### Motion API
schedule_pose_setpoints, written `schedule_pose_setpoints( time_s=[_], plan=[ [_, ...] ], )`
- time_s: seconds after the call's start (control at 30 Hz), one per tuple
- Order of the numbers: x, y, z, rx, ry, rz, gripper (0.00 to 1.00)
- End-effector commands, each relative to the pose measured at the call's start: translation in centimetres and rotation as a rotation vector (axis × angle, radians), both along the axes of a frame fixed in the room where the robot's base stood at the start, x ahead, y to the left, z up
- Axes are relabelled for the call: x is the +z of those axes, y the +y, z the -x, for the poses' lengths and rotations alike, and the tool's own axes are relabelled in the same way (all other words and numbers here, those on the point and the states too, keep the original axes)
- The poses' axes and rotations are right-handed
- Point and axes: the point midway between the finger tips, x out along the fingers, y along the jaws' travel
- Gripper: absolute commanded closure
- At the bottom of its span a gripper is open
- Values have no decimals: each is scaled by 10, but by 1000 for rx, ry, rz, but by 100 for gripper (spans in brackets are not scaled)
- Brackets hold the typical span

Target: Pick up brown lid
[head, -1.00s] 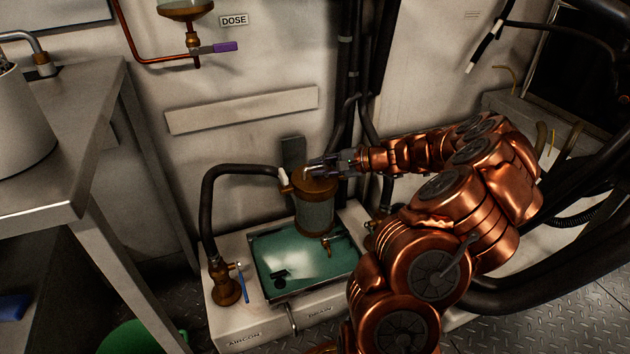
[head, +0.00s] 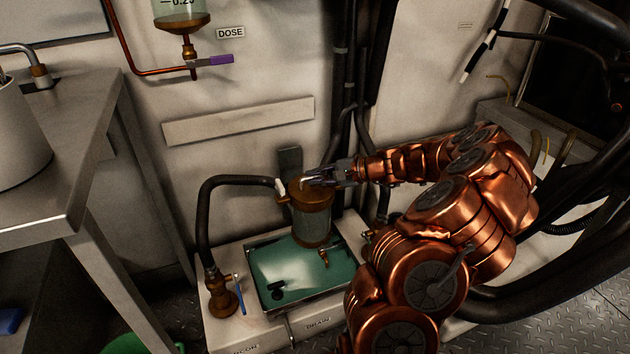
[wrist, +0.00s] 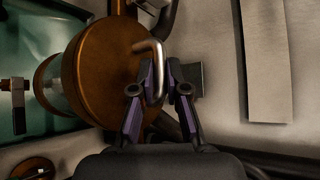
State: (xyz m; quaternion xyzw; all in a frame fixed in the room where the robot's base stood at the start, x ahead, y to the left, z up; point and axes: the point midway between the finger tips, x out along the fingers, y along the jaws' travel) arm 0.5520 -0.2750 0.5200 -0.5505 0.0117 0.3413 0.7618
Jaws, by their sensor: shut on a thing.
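The brown lid (wrist: 105,75) is a round brown disc with a bent metal handle (wrist: 156,62) on top. In the head view the lid (head: 303,192) sits on top of a glass cylinder (head: 313,222) with brown end bands. My gripper (head: 310,178) reaches it from the right, at the top of the cylinder. In the wrist view my gripper (wrist: 161,85) has its two purple-padded fingers around the lid's handle and is shut on it. The lid appears seated on the cylinder; any small gap is too small to tell.
A green-tinted basin (head: 285,280) lies below the cylinder. A black hose (head: 205,215) curves to its left, down to a brass valve (head: 222,295) with a blue lever. A grey bench (head: 90,130) stands at left. Dark pipes (head: 345,90) run up the wall behind.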

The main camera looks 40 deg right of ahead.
Motion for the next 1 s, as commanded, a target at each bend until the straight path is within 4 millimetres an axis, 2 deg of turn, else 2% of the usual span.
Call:
schedule_pose_setpoints(
  time_s=[0.37,0.67,1.0],
  plan=[
    [41,0,0,0,-1,0,100],
    [41,14,30,-1,-3,-1,100],
    [46,40,82,-4,-2,-3,100]
  ],
)
